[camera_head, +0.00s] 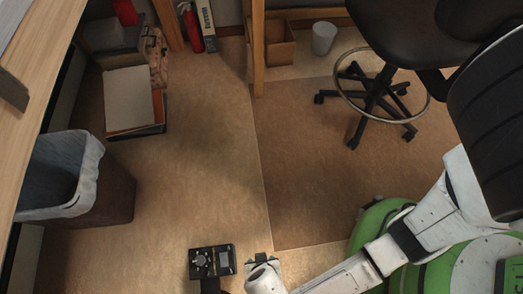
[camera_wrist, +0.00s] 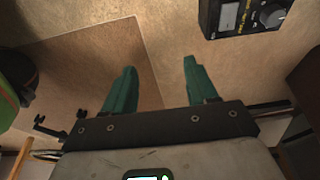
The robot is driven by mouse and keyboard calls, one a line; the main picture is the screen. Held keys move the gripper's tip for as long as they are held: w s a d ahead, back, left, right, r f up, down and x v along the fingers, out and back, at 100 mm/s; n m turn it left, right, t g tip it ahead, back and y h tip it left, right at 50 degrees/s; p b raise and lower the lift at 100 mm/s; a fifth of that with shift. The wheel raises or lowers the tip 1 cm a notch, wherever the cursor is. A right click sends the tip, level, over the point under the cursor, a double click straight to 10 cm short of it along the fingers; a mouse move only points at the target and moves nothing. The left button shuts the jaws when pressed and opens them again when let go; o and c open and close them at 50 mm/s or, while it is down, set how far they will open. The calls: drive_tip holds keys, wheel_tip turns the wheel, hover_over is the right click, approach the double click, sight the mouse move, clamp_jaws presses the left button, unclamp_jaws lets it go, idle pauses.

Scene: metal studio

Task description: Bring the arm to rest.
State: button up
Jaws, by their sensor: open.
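My arm reaches from the right edge to the bottom middle in the head view, low over the brown floor. My gripper (camera_wrist: 159,64) shows in the wrist view with its two teal fingers apart. Nothing is between them; only floor shows behind. In the head view the arm's end is at the bottom edge and the fingers cannot be made out.
A black device with a dial (camera_head: 212,262) is just left of the arm's end; it also shows in the wrist view (camera_wrist: 245,15). A lined bin (camera_head: 115,190) stands at left, a wheeled chair (camera_head: 385,90) at upper right. The middle floor is clear.

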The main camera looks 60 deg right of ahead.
idle(0.4)
drive_tip(key=w+d+r+n+y, duration=0.1)
drive_tip(key=w+d+r+n, duration=0.1)
drive_tip(key=d+r+n, duration=0.35)
drive_tip(key=w+d+r+n, duration=0.2)
drive_tip(key=d+r, duration=0.6)
drive_tip(key=d, duration=0.1)
drive_tip(key=w+d+r+n+y, duration=0.1)
drive_tip(key=w+d+r+n, duration=0.15)
drive_tip(key=d+r, duration=0.4)
wheel_tip(320, 180, up, 29)
drive_tip(key=p, duration=2.9)
drive_tip(key=shift+s+n+g+p, duration=0.3)
drive_tip(key=shift+s+n+p, duration=0.05)
drive_tip(key=shift+n+p, duration=0.05)
drive_tip(key=shift+c, duration=0.2)
